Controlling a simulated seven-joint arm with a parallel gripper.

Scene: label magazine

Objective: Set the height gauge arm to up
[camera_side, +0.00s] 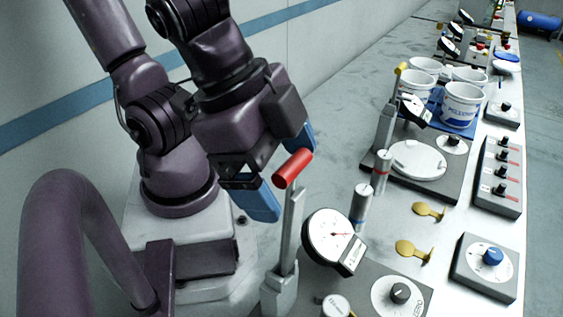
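A height gauge with a round white dial (333,236) stands on a dark base plate in the foreground. Beside the dial, a grey upright lever arm (290,232) rises from a grey block and ends in a red cylindrical handle (292,169). The arm stands nearly upright, with the handle at its top. My gripper (285,182) has two blue fingers spread apart. In the picture the red handle lies between them, with a gap to each. I cannot tell whether the handle is fully between the fingers in depth.
A second gauge with a yellow-handled lever (401,69) stands farther back, near white tubs (462,104). Two metal posts (361,207) (381,172) stand near the front dial. Brass tags (413,250), a blue-knob box (487,266) and a switch box (498,177) lie to the right.

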